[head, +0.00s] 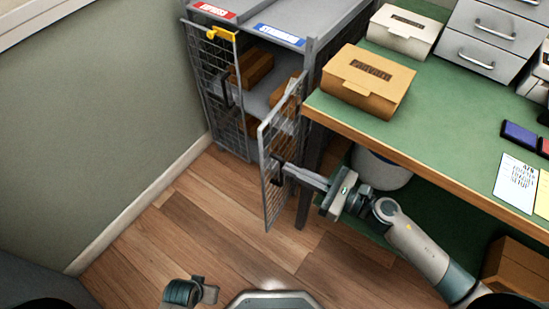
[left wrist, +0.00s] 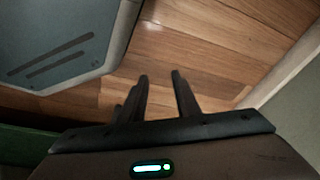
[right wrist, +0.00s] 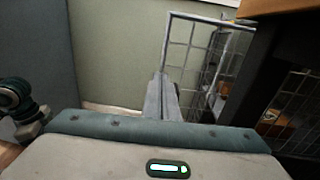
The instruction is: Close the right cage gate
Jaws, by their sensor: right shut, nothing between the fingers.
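The right cage gate (head: 284,130) is a grey wire-mesh panel that stands swung open, out from the front of the grey cage, beside the desk. It has a dark handle on its face. My right gripper (head: 287,170) is shut and empty, its fingertips at the gate near the handle; I cannot tell whether they touch. In the right wrist view the gate's mesh (right wrist: 195,45) rises just beyond the shut fingers (right wrist: 160,80). My left gripper (left wrist: 161,77) is open and empty above the wooden floor, away from the gate.
The left cage gate (head: 222,95), with a yellow latch, also stands open. Brown boxes (head: 252,67) lie inside the cage. The green-topped desk (head: 440,115) is close on the right, with a tan box (head: 365,85) on it. The floor (head: 190,220) left of the gate is clear.

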